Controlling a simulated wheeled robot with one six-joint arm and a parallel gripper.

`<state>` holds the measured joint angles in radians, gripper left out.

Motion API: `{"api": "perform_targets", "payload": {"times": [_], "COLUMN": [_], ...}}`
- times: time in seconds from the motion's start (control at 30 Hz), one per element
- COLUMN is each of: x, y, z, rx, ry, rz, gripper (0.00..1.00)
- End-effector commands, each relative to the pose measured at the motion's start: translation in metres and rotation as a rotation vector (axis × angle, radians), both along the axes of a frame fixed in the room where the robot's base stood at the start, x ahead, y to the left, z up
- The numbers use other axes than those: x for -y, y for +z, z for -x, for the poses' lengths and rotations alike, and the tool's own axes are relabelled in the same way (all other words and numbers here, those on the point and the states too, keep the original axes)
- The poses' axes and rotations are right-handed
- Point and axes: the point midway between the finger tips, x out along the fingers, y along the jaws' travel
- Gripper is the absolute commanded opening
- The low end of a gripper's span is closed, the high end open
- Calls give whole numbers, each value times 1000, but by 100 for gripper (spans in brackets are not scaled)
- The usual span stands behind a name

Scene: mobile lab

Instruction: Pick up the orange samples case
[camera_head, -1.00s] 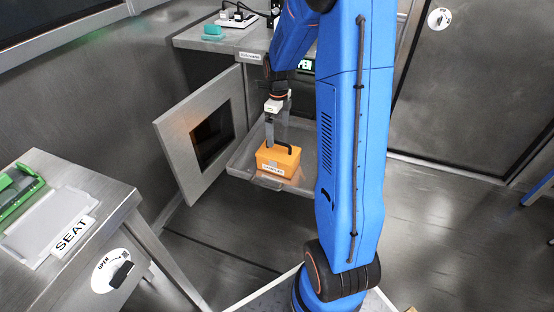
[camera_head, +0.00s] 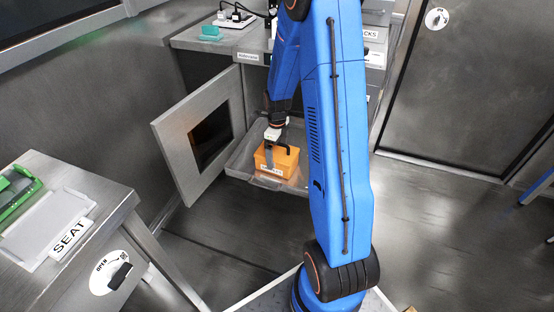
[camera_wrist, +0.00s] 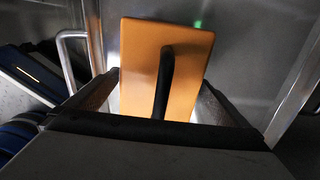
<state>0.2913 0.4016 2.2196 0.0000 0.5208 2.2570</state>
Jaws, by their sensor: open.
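The orange samples case (camera_head: 283,161) has a dark handle on top and a white label on its front. My gripper (camera_head: 270,152) is at the case from above. In the wrist view my gripper (camera_wrist: 160,90) is open, one finger on each side of the handle. I cannot tell whether the fingers touch the case.
The open door (camera_head: 200,135) with a dark window stands left of the tray. A bench (camera_head: 225,40) with a power strip (camera_head: 234,19) and a teal item (camera_head: 210,32) is behind. A table (camera_head: 105,200) marked SEAT is at the lower left.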

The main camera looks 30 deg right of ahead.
Motion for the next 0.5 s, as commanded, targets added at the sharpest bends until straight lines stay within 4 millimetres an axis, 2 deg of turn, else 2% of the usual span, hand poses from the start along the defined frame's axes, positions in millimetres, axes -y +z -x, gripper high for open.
{"api": "perform_targets", "payload": {"times": [0.27,0.5], "x": [0,0], "y": [-3,-2], "z": [0,0], "rx": [0,1], "ry": [0,0], "rz": [0,0], "gripper": [100,48]}}
